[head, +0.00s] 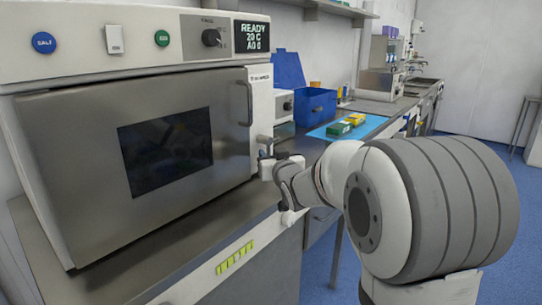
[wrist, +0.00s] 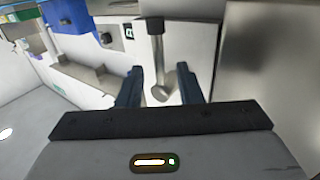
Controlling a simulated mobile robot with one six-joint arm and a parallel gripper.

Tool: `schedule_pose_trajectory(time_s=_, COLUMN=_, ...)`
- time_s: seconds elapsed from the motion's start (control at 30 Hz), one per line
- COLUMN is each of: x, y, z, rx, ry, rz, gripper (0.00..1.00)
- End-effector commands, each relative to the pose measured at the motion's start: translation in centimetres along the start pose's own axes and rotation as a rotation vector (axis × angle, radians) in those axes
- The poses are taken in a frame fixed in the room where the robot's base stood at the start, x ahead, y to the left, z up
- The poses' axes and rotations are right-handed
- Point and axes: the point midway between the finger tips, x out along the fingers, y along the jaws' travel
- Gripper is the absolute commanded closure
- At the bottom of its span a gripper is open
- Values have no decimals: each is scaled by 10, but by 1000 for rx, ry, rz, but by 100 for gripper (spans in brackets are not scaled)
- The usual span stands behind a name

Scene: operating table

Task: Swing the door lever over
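The oven-like sterilizer (head: 60,155) has a closed steel door with a dark window (head: 166,152). The door lever is a short metal bar on the pale panel at the door's right side. In the wrist view the lever (wrist: 156,50) points down, and its round end (wrist: 161,92) lies between my two blue fingers. My gripper (wrist: 162,75) is open, with a gap to the lever on both sides. In the head view my gripper (head: 268,168) is at the panel beside the door's lower right edge; its fingers are small and partly hidden there.
A vertical handle (head: 246,103) is on the door. A blue box (head: 316,105) and small green and yellow boxes (head: 346,124) stand on the counter behind my arm.

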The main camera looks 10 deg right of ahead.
Motion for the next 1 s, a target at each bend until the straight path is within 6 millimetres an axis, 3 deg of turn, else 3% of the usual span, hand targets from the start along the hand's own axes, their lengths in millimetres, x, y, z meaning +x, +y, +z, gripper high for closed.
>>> schedule_pose_trajectory(time_s=0.33, x=5, y=1, z=0, rx=0, ry=0, rz=2, gripper=68)
schedule_pose_trajectory(time_s=0.7, x=5, y=1, z=0, rx=0, ry=0, rz=2, gripper=99)
schedule_pose_trajectory(time_s=1.0, x=5, y=1, z=0, rx=0, ry=0, rz=2, gripper=100)
